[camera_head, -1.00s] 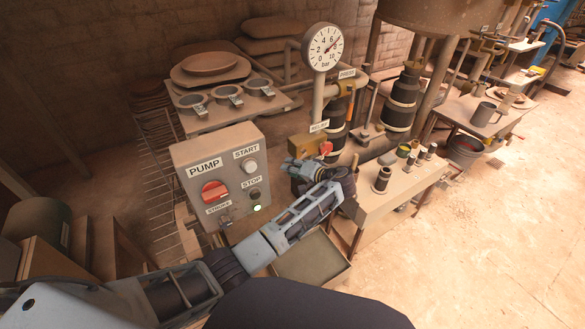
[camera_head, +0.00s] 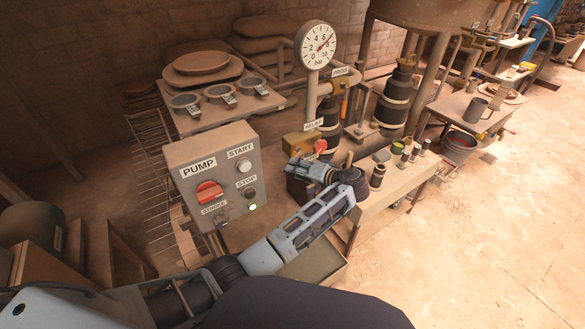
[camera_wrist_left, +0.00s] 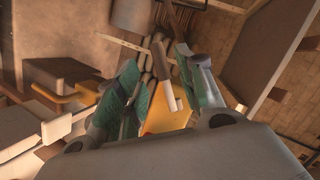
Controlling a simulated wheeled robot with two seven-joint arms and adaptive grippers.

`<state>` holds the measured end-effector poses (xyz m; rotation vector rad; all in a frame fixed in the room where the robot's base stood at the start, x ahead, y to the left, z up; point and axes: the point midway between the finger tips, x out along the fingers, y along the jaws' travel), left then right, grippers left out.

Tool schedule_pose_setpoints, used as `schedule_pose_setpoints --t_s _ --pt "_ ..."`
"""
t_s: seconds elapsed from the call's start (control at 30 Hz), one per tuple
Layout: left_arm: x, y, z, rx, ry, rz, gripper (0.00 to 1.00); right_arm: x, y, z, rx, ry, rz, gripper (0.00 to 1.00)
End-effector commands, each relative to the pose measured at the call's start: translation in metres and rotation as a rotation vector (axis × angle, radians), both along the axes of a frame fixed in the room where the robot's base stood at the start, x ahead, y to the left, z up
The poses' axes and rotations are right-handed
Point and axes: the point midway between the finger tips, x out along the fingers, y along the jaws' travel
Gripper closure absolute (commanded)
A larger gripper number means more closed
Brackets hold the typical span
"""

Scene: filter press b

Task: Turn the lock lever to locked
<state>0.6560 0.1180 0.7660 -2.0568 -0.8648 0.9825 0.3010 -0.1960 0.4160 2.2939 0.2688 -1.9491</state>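I cannot pick out a part labelled as the lock lever in any view. My left gripper (camera_head: 300,165) is in front of the yellowish box below the RELIEF label, left of the small bench; its fingers are small there. In the left wrist view the two green-padded fingers (camera_wrist_left: 158,75) stand apart. A short brown handle with a pale end (camera_wrist_left: 165,78) shows between them, with a gap visible on its right; contact on its left is unclear. A yellow-orange surface (camera_wrist_left: 168,117) lies behind it. My right gripper is out of view.
The grey PUMP panel (camera_head: 197,149) with a red knob (camera_head: 208,193) stands left of my gripper. A red knob (camera_head: 320,146) by the RELIEF label and the pressure gauge (camera_head: 315,45) are just beyond it. The bench (camera_head: 372,207) is close on the right. Open floor lies farther right.

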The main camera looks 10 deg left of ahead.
Motion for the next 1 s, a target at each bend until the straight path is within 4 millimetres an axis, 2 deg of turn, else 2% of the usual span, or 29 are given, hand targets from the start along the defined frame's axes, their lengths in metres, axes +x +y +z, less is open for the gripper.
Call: schedule_pose_setpoints --t_s 0.2,0.5,0.8,1.0 --pt "-0.007 -0.012 0.005 0.000 0.001 0.000 0.62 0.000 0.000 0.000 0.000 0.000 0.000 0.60" --pt "-0.008 -0.013 0.006 0.000 0.001 0.000 0.62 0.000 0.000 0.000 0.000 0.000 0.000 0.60" --pt "-0.008 -0.013 0.012 0.000 0.001 0.000 0.99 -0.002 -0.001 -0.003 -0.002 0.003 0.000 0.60" --pt "-0.008 -0.013 0.027 0.000 0.001 0.001 1.00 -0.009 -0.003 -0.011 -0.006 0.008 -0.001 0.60"
